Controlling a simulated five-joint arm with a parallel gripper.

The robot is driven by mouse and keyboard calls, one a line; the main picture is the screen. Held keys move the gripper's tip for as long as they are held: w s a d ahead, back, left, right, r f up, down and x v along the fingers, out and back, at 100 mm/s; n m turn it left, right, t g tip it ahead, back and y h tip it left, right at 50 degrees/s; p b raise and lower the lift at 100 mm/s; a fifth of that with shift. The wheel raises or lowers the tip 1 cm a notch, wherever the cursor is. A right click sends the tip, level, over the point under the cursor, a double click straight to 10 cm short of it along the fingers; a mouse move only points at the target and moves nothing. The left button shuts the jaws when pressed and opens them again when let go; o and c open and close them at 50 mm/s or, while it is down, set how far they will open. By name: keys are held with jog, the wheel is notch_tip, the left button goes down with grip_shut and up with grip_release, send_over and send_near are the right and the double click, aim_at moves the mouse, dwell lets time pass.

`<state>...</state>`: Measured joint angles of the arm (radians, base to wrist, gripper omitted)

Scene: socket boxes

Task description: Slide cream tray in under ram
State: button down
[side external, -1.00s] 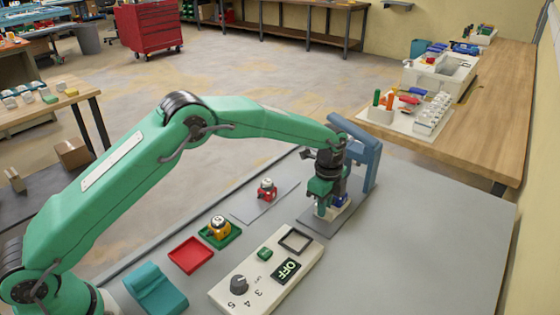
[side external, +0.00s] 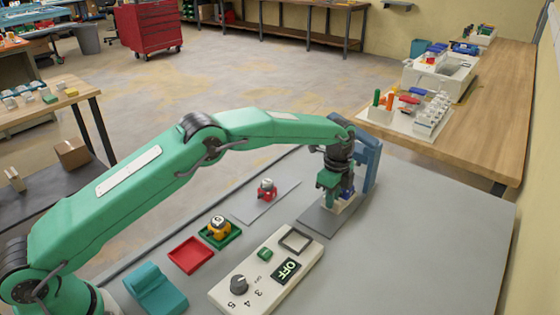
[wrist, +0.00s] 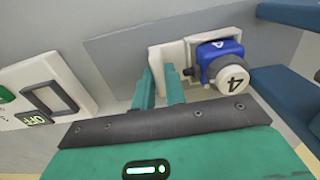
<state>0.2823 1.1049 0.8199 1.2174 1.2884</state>
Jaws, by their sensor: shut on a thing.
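The cream tray (wrist: 167,56) carries a blue block with a white cap marked 4 (wrist: 223,61). My gripper (wrist: 160,82) is shut on the near part of the tray in the wrist view. In the side view my gripper (side external: 331,195) is low over the grey plate, and the tray (side external: 346,204) shows just right of it, with the blue block partly hidden. The blue press frame (side external: 369,168) that bears the ram stands close behind. It also shows at the right of the wrist view (wrist: 285,95). The ram itself is hidden in the side view by my arm.
A cream control panel (side external: 268,268) reading OFF lies nearer the camera. Left of it are a red tray (side external: 190,255), a green tray (side external: 228,240) with a yellow piece, and a teal block (side external: 155,290). A red piece (side external: 266,189) stands farther back.

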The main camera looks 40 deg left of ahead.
jog(key=c, duration=1.4)
grip_release()
jog(key=shift+c, duration=0.2)
jog(key=shift+r, duration=0.1)
jog(key=shift+r, duration=3.9)
grip_shut()
jog(key=s+r+m+t, duration=0.2)
jog(key=s+m, duration=0.7)
jog(key=m, duration=0.9)
jog(key=shift+d+h, duration=0.15)
jog(key=shift+h, duration=0.25)
